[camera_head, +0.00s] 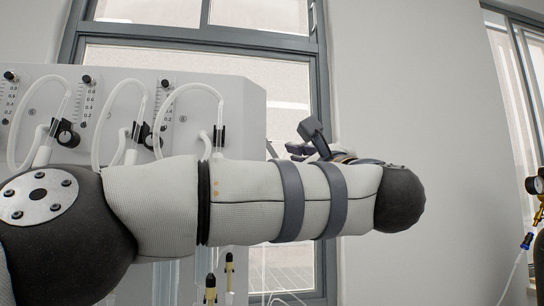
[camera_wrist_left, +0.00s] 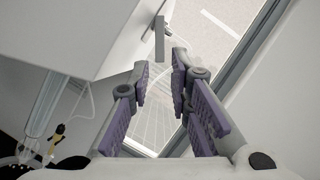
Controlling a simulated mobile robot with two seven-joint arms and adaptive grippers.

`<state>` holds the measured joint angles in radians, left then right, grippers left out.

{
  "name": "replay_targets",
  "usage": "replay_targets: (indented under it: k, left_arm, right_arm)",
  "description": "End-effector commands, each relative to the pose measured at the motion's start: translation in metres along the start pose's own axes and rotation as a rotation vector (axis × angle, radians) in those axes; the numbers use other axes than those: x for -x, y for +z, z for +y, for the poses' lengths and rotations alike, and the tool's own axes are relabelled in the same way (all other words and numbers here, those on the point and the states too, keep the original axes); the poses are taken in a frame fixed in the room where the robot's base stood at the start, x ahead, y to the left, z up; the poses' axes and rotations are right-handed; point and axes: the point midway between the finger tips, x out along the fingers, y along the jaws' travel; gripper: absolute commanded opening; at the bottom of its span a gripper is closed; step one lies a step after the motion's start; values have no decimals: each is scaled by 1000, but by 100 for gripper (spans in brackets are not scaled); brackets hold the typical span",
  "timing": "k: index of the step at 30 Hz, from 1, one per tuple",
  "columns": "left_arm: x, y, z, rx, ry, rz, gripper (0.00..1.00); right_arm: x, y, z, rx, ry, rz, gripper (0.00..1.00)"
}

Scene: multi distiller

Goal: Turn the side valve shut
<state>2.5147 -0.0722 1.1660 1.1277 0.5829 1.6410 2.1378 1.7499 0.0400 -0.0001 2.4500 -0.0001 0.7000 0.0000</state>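The side valve's grey lever (camera_wrist_left: 159,38) shows in the left wrist view, with a short stem on the side of the white distiller cabinet (camera_wrist_left: 75,38). My left gripper (camera_wrist_left: 161,64) has its purple-padded fingers apart. The lever's lower end shows in line with the gap between the fingertips; I cannot tell whether they touch it. In the head view my left gripper (camera_head: 298,150) is partly hidden behind my forearm, just right of the cabinet. A thin grey piece, perhaps the lever (camera_head: 271,148), shows beside it. My right gripper is out of view.
The white distiller panel (camera_head: 240,110) with clear tubes and black knobs stands at the left. A grey-framed window (camera_head: 322,70) is behind. A brass gauge fitting (camera_head: 536,186) stands at the far right edge. A yellow-black fitting (camera_wrist_left: 58,133) hangs lower left in the wrist view.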

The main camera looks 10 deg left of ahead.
Motion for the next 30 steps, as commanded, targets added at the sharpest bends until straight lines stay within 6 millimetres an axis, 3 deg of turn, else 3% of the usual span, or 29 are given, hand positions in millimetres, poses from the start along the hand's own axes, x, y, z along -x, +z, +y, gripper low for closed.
replay_targets:
  k: [3, 9, 17, 20, 30]
  left_arm:
    - [-27, -1, 1, 0, 3, -1, 18]
    - [-50, 1, 0, 0, 0, -2, 18]
    - [-53, 0, 0, -2, -1, -1, 18]
    - [-53, 0, 0, -2, 0, -1, 0]
    - [-54, 0, 5, -93, -37, 1, 0]
  right_arm:
    - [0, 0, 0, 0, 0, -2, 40]
    - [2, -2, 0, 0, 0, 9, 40]
    - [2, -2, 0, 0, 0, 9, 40]
    - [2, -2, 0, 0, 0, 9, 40]
    - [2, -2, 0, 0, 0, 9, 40]
